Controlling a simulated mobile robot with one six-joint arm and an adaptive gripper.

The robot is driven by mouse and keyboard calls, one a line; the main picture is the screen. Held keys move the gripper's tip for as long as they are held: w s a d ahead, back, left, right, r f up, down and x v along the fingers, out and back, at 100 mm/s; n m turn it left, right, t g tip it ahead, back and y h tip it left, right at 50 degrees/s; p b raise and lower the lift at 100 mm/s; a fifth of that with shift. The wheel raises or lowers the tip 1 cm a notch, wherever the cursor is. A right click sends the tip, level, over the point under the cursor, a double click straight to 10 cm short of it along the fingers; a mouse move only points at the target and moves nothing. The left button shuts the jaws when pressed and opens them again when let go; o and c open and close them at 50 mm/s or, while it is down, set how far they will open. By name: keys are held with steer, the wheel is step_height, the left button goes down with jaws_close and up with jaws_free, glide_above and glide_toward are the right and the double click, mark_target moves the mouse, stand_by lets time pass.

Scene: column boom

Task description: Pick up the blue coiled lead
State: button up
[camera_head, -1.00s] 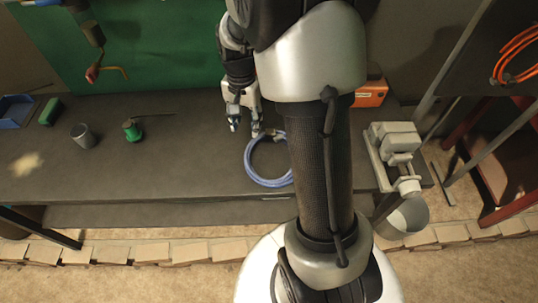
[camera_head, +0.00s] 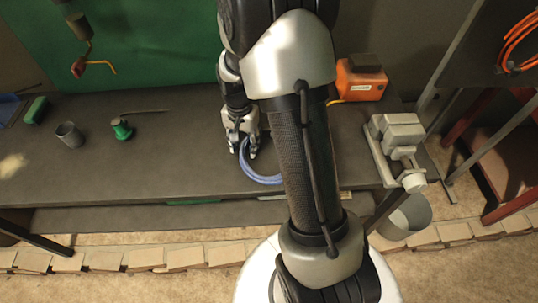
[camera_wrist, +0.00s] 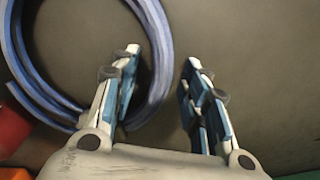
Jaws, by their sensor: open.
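The blue coiled lead (camera_head: 261,178) lies on the dark workbench, partly hidden behind my arm in the head view. It also shows in the wrist view (camera_wrist: 156,50), as a ring at the upper left. My gripper (camera_head: 243,153) is at the coil's left edge. In the wrist view my gripper (camera_wrist: 163,55) is open, with nothing held. Its left finger is over the inside of the ring and its right finger is outside it. The coil's right side runs between the two fingers. I cannot tell whether the fingers touch it.
On the workbench (camera_head: 150,180) stand a grey cup (camera_head: 70,135) and a green spool (camera_head: 122,129) at left. An orange box (camera_head: 361,80) is behind my arm at right, and a grey vise-like machine (camera_head: 397,135) is at the right end. A bucket (camera_head: 404,216) stands below it.

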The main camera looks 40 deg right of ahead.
steer(key=shift+r, duration=0.1)
steer(key=shift+c, duration=0.3)
jaws_close()
stand_by(0.4)
